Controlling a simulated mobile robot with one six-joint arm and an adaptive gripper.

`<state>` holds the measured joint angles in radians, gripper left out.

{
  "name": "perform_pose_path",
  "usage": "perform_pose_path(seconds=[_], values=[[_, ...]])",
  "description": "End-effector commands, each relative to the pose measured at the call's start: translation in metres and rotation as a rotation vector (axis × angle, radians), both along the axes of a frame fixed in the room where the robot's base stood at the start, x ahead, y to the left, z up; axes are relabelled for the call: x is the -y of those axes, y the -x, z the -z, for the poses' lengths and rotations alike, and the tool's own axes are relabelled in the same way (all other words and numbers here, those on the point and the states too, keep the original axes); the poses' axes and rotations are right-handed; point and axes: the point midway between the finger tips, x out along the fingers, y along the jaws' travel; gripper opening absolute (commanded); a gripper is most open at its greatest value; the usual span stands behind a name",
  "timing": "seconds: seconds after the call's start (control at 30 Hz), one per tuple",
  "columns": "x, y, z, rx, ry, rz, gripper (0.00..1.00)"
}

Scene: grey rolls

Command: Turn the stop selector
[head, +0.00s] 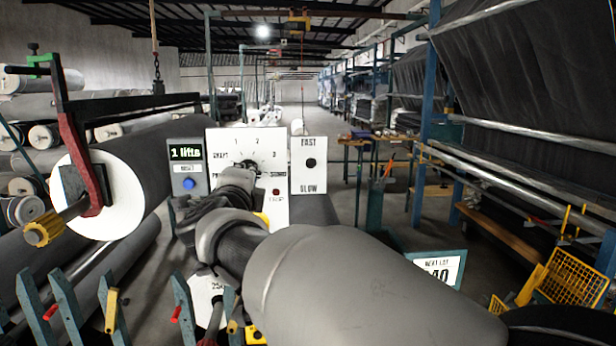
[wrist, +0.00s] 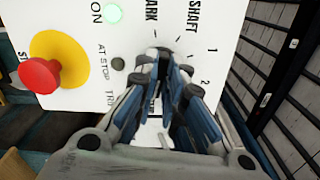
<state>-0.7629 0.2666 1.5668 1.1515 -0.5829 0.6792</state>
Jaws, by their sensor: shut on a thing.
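The stop selector is a dark rotary knob (head: 246,163) on a white panel (head: 272,146), with marks for SHAFT, 1, 2, 3 and others around it. My gripper (head: 241,172) reaches the panel from the front and covers most of the knob. In the wrist view my gripper's fingers (wrist: 166,72) are closed together at the middle of the dial, shut on the selector. The knob is mostly hidden between the fingers there, with the PARK, SHAFT, 1 and 2 labels around it. I cannot tell which mark it points to.
A red mushroom button (wrist: 40,76) on a yellow base sits beside the dial. A green lamp (wrist: 113,14) by ON is lit; the AT STOP lamp (wrist: 118,64) looks dark. A "1 lifts" display (head: 187,152) stands left, a FAST/SLOW panel (head: 309,180) right.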

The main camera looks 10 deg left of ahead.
Motion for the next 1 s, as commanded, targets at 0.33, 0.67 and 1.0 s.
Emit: perform_pose_path(seconds=[0.33,0.67,1.0], values=[[0.000,0.000,-0.001,0.000,-0.004,0.000,0.16],[0.000,0.000,0.000,0.000,-0.002,0.000,0.30],[0.003,0.013,-0.001,0.001,-0.001,-0.001,0.30]])
